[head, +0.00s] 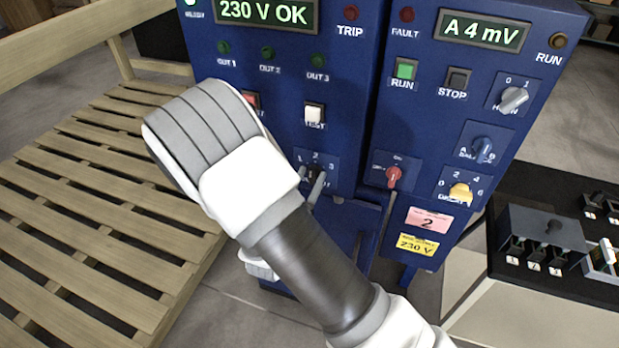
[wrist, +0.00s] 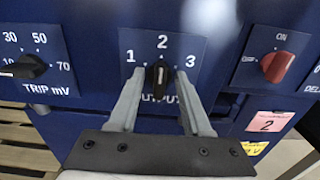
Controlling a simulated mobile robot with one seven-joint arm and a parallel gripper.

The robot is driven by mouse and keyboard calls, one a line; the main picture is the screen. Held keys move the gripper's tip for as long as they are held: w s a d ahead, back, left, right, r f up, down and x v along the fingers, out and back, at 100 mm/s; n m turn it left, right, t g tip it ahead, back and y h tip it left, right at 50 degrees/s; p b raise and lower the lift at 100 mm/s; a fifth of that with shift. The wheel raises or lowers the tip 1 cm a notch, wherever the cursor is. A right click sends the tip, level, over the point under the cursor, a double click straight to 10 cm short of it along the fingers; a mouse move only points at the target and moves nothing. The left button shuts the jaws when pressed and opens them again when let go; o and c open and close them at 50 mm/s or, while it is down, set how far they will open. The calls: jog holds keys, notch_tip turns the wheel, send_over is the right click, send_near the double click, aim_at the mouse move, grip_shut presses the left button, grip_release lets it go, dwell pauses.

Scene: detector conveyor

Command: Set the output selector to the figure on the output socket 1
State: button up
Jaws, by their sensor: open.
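The output selector (wrist: 158,77) is a small black knob on a blue panel, with figures 1, 2 and 3 around it. Its white mark points up at 2 in the wrist view. My gripper (wrist: 159,80) is open, with one grey finger on each side of the knob; contact cannot be told. In the head view my gripper (head: 312,183) is at the knob, which is mostly hidden.
A red knob (wrist: 278,67) is right of the selector, and a black TRIP mV knob (wrist: 25,68) is left. A pink tag (head: 437,221) reads 2, above a yellow 230 V label (head: 418,244).

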grip_shut()
jog(key=shift+n+p, duration=0.3)
jog(key=shift+a+r+n+p, duration=0.1)
jog(key=shift+n+p, duration=0.6)
jog(key=shift+n, duration=0.3)
jog(key=n+p, duration=0.2)
jog(key=n, duration=0.1)
jog(key=shift+n, duration=0.3)
jog(key=n+p, duration=0.1)
jog(key=n, duration=0.1)
jog(key=n+p, duration=0.2)
jog(key=n, duration=0.1)
jog(key=shift+a+f+n, duration=0.15)
jog(key=shift+f+n, duration=0.1)
jog(key=shift+n, duration=0.05)
